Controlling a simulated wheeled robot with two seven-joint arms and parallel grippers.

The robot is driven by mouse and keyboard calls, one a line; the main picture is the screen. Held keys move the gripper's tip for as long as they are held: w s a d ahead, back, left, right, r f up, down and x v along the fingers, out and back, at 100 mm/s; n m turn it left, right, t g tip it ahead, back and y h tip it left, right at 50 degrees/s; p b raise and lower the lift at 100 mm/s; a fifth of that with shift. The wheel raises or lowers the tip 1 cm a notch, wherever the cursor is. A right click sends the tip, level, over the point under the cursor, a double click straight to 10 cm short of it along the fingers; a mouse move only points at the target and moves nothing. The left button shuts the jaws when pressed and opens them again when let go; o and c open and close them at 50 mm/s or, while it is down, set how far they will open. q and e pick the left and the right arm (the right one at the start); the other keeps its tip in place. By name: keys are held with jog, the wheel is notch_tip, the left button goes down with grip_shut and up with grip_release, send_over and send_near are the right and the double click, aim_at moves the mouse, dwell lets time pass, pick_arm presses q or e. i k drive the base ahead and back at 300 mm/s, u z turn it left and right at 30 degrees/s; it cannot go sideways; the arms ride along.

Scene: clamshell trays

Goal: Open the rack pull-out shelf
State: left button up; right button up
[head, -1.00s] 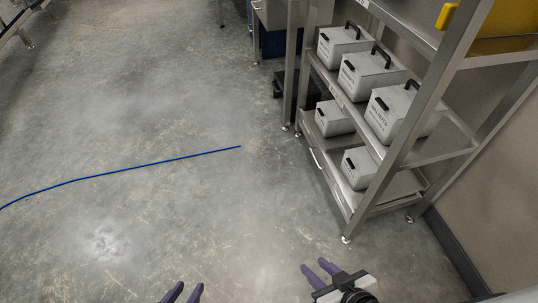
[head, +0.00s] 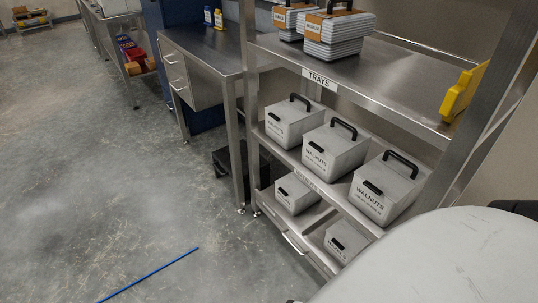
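The metal rack (head: 290,161) stands on the right in the head view. Its low pull-out shelf has a front with a light bar handle (head: 294,243) near the floor. Two grey lidded boxes, one farther (head: 297,194) and one nearer (head: 343,241), sit at that low level behind the front. The shelf looks pushed in, its front about in line with the rack. The near end of the shelf is hidden by a large pale rounded shape at the lower right. Neither of my grippers is in view.
Grey boxes labelled WALNUTS (head: 333,149) fill the middle shelf. Stacked trays (head: 333,36) and a yellow object (head: 463,92) are on the top shelf. A steel table with drawers (head: 194,79) stands beyond. The floor at left is open, with a blue line (head: 150,275).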

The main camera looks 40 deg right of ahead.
aim_at(308, 228)
jog(key=i, duration=2.45)
jog(key=z, duration=3.35)
jog(key=i, duration=0.5)
jog(key=u, duration=0.1)
